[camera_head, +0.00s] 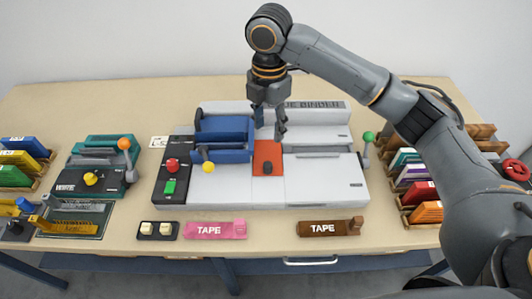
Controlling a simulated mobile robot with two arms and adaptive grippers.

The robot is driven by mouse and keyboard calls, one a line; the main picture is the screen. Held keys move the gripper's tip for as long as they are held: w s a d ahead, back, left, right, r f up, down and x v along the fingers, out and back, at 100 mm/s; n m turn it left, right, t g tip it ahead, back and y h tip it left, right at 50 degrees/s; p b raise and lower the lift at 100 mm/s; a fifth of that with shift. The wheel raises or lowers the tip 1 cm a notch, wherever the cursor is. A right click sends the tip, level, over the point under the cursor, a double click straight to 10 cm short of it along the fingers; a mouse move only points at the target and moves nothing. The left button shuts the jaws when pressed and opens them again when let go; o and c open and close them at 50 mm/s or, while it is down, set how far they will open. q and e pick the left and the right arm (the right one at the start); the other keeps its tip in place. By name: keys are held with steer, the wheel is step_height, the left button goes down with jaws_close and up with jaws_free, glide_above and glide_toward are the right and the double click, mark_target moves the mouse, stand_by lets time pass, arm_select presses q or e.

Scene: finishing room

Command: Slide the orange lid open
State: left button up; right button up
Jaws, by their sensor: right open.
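The orange lid (267,157) is a flat panel set in the middle of the grey binder machine (315,187), with a small dark knob (267,168) near its front end. The binder stands at the centre of the table. My right gripper (270,132) is open and points down above the back part of the lid, behind the knob. Its fingers hide part of the lid's back end, and I cannot tell whether they touch it. My left gripper does not show.
A blue folder-like part (222,138) stands on the binder left of the lid. A green-knobbed lever (367,147) rises at the binder's right end. Pink tape (215,230) and brown tape (330,227) lie in front. Racks of coloured books (424,212) stand at right.

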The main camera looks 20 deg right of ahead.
glide_above(268, 164)
step_height(268, 164, down, 5)
steer(key=shift+s+f+p, duration=0.1)
steer(key=shift+s+p, duration=0.05)
steer(key=shift+p, duration=0.2)
step_height(268, 164, down, 7)
steer(key=shift+r+p, duration=0.1)
steer(key=shift+p, duration=0.3)
steer(key=shift+f, duration=0.5)
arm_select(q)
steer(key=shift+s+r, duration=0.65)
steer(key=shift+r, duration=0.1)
arm_select(e)
jaws_close()
